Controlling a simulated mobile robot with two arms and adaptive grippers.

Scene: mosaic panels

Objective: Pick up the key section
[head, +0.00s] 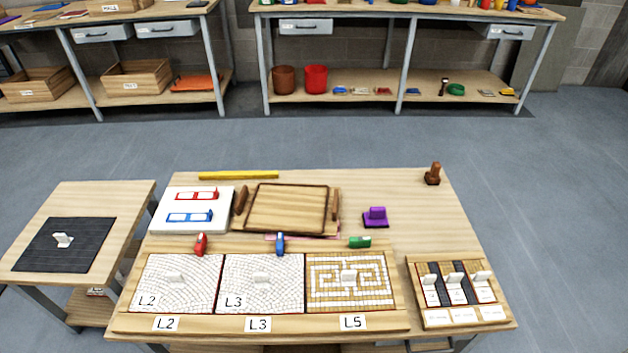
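The key section (330,282) is a square mosaic panel with a tan and white meander pattern. It lies in the right-hand bay of the long wooden frame (150,322), above the label L5 (353,321). A white upright grip (349,278) stands near its middle. Neither of my grippers is in view.
Red (201,244), blue (280,244) and green (360,242) small objects sit along the frame's back edge. A wooden tray (286,209), purple block (375,216) and brown stamp-like object (432,174) stand behind. A rack (461,314) stands right; a side table with a dark mat (70,255) left.

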